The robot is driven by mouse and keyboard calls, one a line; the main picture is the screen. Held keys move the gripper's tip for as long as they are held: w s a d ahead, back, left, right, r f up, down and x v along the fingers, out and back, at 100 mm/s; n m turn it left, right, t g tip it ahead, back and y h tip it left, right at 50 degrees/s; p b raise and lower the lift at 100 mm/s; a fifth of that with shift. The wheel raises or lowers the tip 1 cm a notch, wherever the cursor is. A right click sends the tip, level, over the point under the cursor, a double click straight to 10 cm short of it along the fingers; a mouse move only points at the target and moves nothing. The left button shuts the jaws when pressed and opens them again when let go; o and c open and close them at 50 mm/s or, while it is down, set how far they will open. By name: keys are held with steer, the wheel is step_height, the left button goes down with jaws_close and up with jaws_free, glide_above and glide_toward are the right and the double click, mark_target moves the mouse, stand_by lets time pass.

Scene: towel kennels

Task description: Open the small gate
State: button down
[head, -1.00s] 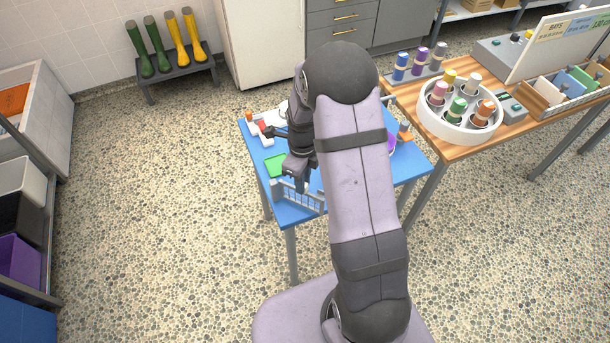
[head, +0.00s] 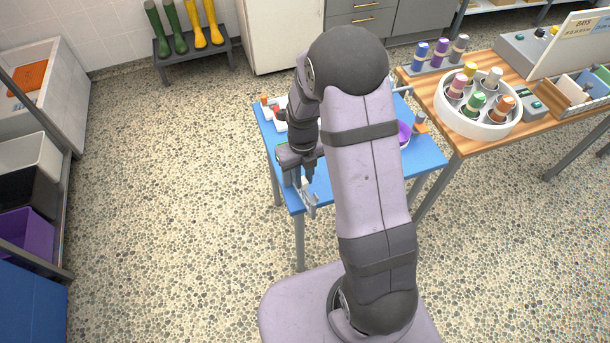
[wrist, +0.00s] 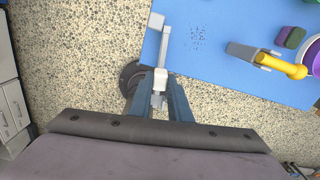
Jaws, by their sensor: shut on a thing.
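The small pale grey gate (head: 311,203) stands at the front left of the blue table (head: 425,160). In the wrist view the gate (wrist: 166,48) shows from above as a narrow bar, running from a pale post (wrist: 154,21) at the table edge to my fingers. My gripper (wrist: 159,98) is shut on the gate at its near end, where a white block sits just ahead of the fingers. In the head view my gripper (head: 306,180) is over the table's front left corner, and my arm hides part of the table.
A wooden table with a white round carousel (head: 455,118) stands to the right. The floor left of the blue table is clear.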

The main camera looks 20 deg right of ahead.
steer(key=c, duration=1.6)
jaws_free()
steer(key=shift+c, duration=0.2)
steer(key=shift+r+b, duration=1.05)
steer(key=shift+r, duration=2.65)
